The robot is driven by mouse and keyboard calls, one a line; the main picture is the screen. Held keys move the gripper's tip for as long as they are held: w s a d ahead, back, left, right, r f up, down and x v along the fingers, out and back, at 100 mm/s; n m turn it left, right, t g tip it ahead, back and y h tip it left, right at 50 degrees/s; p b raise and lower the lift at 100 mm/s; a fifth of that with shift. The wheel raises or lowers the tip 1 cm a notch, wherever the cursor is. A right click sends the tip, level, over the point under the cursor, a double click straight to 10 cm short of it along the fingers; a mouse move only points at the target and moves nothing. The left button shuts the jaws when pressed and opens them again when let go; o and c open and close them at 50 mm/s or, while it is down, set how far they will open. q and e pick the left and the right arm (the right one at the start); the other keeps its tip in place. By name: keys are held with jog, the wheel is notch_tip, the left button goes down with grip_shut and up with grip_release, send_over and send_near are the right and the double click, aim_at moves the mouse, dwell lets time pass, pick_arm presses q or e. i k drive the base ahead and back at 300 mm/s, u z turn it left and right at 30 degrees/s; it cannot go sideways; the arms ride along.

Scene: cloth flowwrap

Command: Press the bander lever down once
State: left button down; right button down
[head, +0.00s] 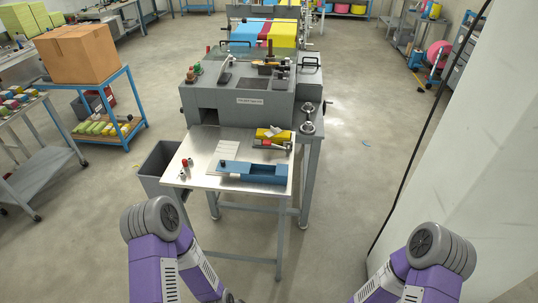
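A low blue device (252,171), which may be the bander, lies on the metal-topped table in front of the grey machine. A small red-ended handle (274,144) lies behind it, beside a yellow block (272,134). I cannot tell for sure which part is the bander lever, or whether it is up or down. My two purple arms come in at the bottom left and bottom right, well short of the table. Neither gripper shows clearly; both are below the picture's lower edge.
The table top (205,150) has small red-topped items (184,163) at its left edge. The grey machine (238,98) stands behind it. A grey bin (160,165) is left of the table. A white pillar (480,130) and a hanging black cable are at right. The floor in front is clear.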

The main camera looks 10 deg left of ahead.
aim_at(268, 143)
jog(key=z, duration=0.15)
jog(key=i, duration=1.05)
jog(key=z, duration=0.3)
